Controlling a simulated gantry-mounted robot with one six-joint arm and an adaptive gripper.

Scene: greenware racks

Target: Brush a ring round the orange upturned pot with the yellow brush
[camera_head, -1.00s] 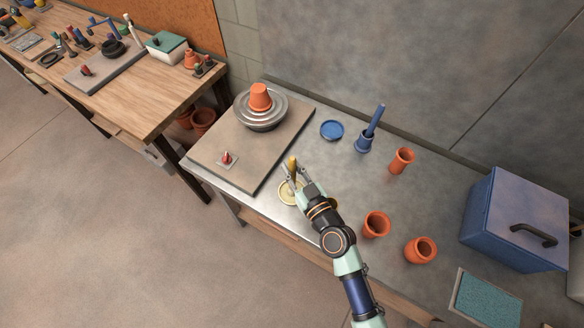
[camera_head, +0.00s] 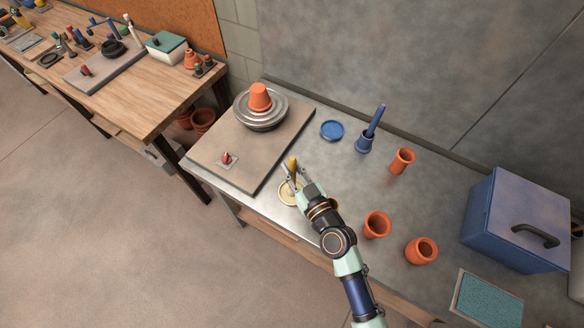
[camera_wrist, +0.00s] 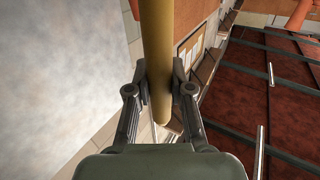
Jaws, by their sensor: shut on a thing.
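The orange upturned pot (camera_head: 260,97) stands on the round grey wheel (camera_head: 261,121) on a square slab at the table's back left. My gripper (camera_head: 292,180) is in front of the slab, to the lower right of the pot and well apart from it. It is shut on the yellow brush (camera_head: 292,166), which is held roughly upright above the pale yellow dish (camera_head: 288,198). In the wrist view the yellow handle (camera_wrist: 157,60) passes between my fingers (camera_wrist: 159,90). The bristle end is hidden, and I cannot tell if it touches the dish.
A red switch (camera_head: 226,159) sits on the slab's front corner. A blue dish (camera_head: 332,130), a blue holder (camera_head: 364,144) with a blue brush, and orange pots (camera_head: 402,160) (camera_head: 376,225) (camera_head: 421,250) stand to the right. A blue box (camera_head: 515,225) stands farther right.

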